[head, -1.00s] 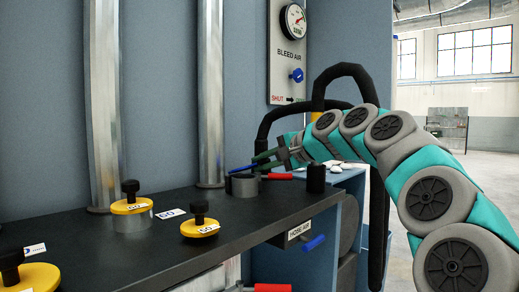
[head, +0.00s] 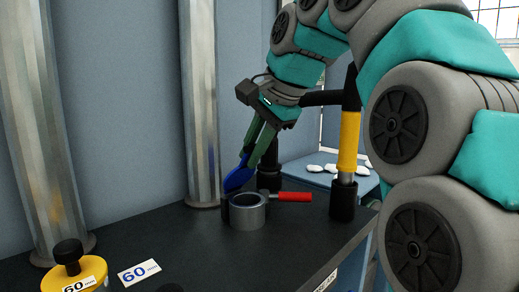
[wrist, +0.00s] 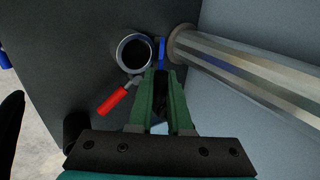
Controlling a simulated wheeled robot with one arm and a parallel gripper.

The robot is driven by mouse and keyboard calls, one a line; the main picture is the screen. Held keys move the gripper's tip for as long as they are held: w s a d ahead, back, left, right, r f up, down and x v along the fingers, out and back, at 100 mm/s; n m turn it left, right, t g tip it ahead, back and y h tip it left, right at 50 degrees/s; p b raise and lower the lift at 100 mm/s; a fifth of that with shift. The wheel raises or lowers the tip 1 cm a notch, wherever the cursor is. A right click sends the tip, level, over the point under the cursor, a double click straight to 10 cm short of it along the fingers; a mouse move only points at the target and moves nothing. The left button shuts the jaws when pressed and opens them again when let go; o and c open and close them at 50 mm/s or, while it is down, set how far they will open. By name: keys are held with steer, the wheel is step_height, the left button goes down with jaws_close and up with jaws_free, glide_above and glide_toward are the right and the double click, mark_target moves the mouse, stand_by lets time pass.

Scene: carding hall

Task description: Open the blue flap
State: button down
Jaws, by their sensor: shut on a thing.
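The blue flap (head: 236,178) stands steeply tilted at the far left side of a short grey round socket (head: 248,214). The socket's dark round mouth is uncovered. My gripper (head: 248,160), with green fingers, is shut on the upper part of the flap, above and behind the socket. In the wrist view the flap (wrist: 161,48) shows nearly edge-on beside the socket (wrist: 133,52), beyond my fingertips (wrist: 160,78). The fingers hide part of the flap.
A red lever (head: 291,197) sticks out right of the socket. A black and yellow post (head: 347,150) stands further right on the dark bench. A metal column (head: 201,100) rises close behind left. A yellow weight (head: 76,275) and a "60" card (head: 139,272) lie front left.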

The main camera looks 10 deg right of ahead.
steer(key=shift+w+a, duration=0.1)
steer(key=shift+w, duration=0.05)
stand_by(0.4)
steer(key=c, duration=1)
jaws_free()
steer(key=shift+r, duration=0.15)
